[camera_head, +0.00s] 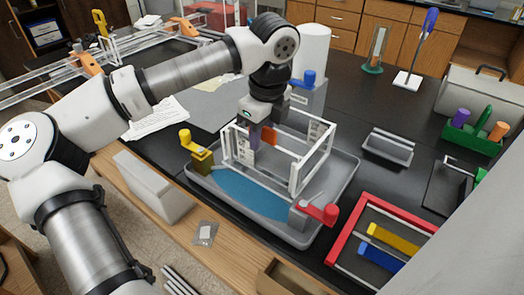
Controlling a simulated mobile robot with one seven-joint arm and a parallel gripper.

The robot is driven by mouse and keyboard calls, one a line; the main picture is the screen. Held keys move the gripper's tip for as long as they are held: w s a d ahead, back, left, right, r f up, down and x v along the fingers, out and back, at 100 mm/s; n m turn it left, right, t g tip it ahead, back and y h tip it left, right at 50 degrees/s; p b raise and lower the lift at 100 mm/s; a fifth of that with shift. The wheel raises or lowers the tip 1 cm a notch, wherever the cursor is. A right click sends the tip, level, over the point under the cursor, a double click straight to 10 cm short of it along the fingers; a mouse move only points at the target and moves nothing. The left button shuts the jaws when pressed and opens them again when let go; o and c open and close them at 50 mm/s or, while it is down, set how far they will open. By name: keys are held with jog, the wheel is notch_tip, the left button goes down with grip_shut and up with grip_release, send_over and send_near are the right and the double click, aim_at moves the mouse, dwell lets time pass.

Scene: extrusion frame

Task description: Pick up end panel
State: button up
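A white extrusion frame (294,178) stands upright on a grey tray (345,180) with a blue patch in its floor. A small orange piece (269,137) shows at the frame's back left, beside my gripper. A pale slotted plate (318,131) shows at the frame's back right. I cannot tell which piece is the end panel. My gripper (253,140) points down at the back left of the frame, close to its top bars. A purple-grey part shows at its tip. The fingertips are too small and partly covered to show whether they hold anything.
A yellow clamp (197,150), a blue clamp (308,79) and a red clamp (318,212) surround the frame. A red-edged tray (362,205) holds coloured bars at the front right. The black bench is clear right of the blue clamp.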

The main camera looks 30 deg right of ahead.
grip_shut()
jog(key=shift+r, duration=0.15)
